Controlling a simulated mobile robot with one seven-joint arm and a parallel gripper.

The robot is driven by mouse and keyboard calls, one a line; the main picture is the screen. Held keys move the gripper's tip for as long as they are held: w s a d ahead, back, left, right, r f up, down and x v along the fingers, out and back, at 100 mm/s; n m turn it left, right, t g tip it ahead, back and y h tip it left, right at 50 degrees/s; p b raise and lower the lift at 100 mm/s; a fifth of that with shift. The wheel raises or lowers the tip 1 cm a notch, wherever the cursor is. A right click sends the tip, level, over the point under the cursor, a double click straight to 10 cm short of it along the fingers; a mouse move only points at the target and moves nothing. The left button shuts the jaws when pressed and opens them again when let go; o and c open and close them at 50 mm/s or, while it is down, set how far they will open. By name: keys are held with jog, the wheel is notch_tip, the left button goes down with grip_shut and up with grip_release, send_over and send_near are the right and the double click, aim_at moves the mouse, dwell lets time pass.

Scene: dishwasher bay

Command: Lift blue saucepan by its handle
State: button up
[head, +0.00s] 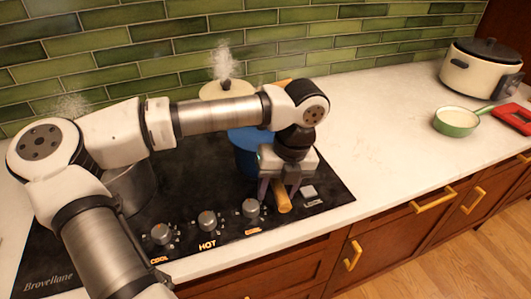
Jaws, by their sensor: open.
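The blue saucepan (244,157) stands on the black stovetop, mostly hidden behind my arm and gripper. Its wooden-coloured handle (283,197) points toward the front edge of the stove. My gripper (275,196) points down over the handle and is open, with its fingers around the handle's level. One finger shows left of the handle and the other partly right of it. I cannot tell whether either finger touches the handle.
A steaming cream lidded pot (226,90) is behind my arm, and a metal pot (132,188) stands at the left. Stove knobs (207,221) line the front. A green pan (456,122), a cooker (480,70) and a red object (513,118) sit right. The middle counter is clear.

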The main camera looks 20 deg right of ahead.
jog(key=shift+a+f, duration=0.15)
jog(key=shift+f, duration=0.6)
grip_shut()
jog(key=shift+w+r, duration=0.1)
